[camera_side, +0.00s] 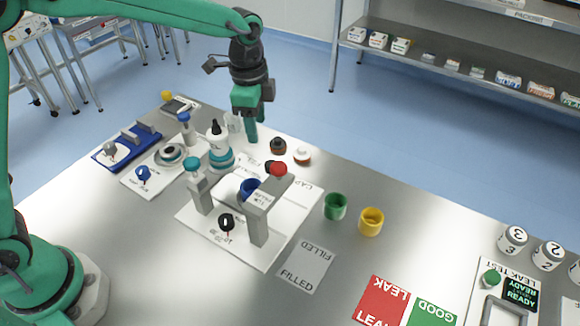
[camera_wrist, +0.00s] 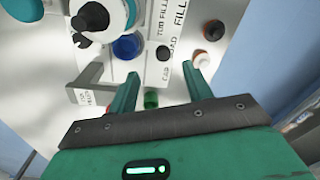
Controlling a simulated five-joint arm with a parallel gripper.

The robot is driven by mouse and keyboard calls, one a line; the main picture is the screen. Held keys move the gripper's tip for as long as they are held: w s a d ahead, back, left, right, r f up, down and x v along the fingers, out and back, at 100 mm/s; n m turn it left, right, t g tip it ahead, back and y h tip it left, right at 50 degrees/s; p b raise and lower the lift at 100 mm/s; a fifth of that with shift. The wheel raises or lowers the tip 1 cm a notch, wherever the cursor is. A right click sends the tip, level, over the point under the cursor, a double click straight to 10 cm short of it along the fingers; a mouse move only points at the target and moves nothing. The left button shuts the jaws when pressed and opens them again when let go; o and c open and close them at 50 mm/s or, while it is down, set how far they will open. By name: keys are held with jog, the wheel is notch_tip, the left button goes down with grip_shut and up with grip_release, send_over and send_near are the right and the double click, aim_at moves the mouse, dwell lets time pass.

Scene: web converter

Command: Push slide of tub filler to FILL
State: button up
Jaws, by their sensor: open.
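My gripper (camera_side: 248,128) is open and empty above the filler's far side. In the wrist view the knob appears just beyond the fingertips of my gripper (camera_wrist: 162,76), between them, not visibly touched.
A white bottle (camera_side: 217,138) on a teal base stands left of my gripper. Brown (camera_side: 278,146) and white-topped (camera_side: 302,155) caps lie to its right. Green (camera_side: 335,206) and yellow (camera_side: 371,221) cups stand right of the filler. The front table is mostly clear.

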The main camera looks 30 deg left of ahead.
jog(key=shift+m+g, duration=0.3)
jog(key=shift+m, duration=0.5)
jog(key=f, duration=0.1)
jog(key=w+d+f, duration=0.1)
jog(key=d+f, duration=0.1)
jog(key=shift+w+d+f, duration=0.15)
jog(key=shift+w+f, duration=0.1)
jog(key=shift+w, duration=0.15)
jog(key=shift+f, duration=3.85)
jog(key=shift+c, duration=0.2)
grip_shut()
